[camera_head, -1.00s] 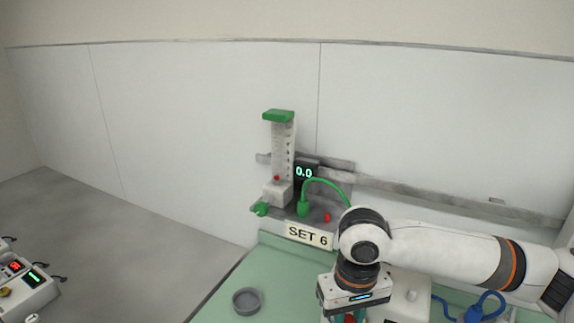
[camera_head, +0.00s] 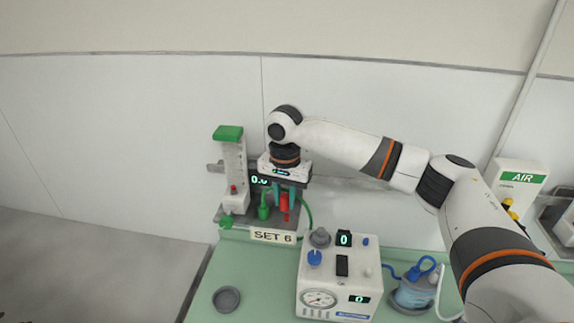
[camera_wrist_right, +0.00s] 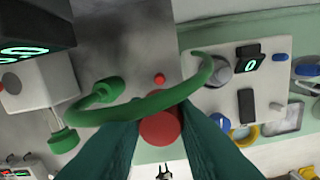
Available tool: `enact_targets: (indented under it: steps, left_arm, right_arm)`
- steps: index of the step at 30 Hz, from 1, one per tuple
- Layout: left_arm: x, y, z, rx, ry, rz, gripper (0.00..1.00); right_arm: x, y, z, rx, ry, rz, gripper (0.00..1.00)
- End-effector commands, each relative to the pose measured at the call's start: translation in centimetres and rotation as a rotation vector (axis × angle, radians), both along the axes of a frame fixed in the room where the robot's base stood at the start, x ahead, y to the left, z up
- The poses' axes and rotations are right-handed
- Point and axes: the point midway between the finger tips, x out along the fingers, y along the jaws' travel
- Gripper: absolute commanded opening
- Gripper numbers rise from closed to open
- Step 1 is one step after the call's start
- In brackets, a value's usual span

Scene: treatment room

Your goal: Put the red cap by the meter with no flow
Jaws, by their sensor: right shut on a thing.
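My right gripper (camera_head: 283,204) is shut on a red cap (camera_head: 284,201), fingers pointing down, in front of the shelf right of the flow meter. In the right wrist view the red cap (camera_wrist_right: 160,130) sits between the teal fingertips, with a green hose (camera_wrist_right: 135,108) curving across in front. My left gripper is not in view.
A small red knob (camera_wrist_right: 159,79) lies on the grey shelf. A "SET 6" label (camera_head: 272,236) is on the shelf front. A white unit with a gauge (camera_head: 338,280) stands on the green table, with a grey round dish (camera_head: 227,299) at left and a blue-lidded jar (camera_head: 414,290) at right.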

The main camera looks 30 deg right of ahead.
Motion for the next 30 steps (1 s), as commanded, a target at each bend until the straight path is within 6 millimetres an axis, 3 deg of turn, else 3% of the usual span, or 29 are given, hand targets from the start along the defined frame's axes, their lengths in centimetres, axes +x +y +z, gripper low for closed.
enact_targets:
  steps: [1, 5, 21, 30]
  left_arm:
    - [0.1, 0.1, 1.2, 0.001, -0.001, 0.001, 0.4]
    - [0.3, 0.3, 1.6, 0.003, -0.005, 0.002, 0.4]
    - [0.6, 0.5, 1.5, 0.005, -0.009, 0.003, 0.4]
    - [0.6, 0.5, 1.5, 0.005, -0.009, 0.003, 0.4]
  right_arm:
    - [0.4, -0.4, 1.0, 0.0, 0.003, -0.032, 0.03]
    - [1.0, -1.0, 1.2, -0.001, 0.004, -0.079, 0.03]
    - [1.1, -1.1, -2.0, -0.002, 0.004, -0.084, 0.03]
    - [1.0, -1.1, -2.7, -0.002, 0.004, -0.083, 0.03]
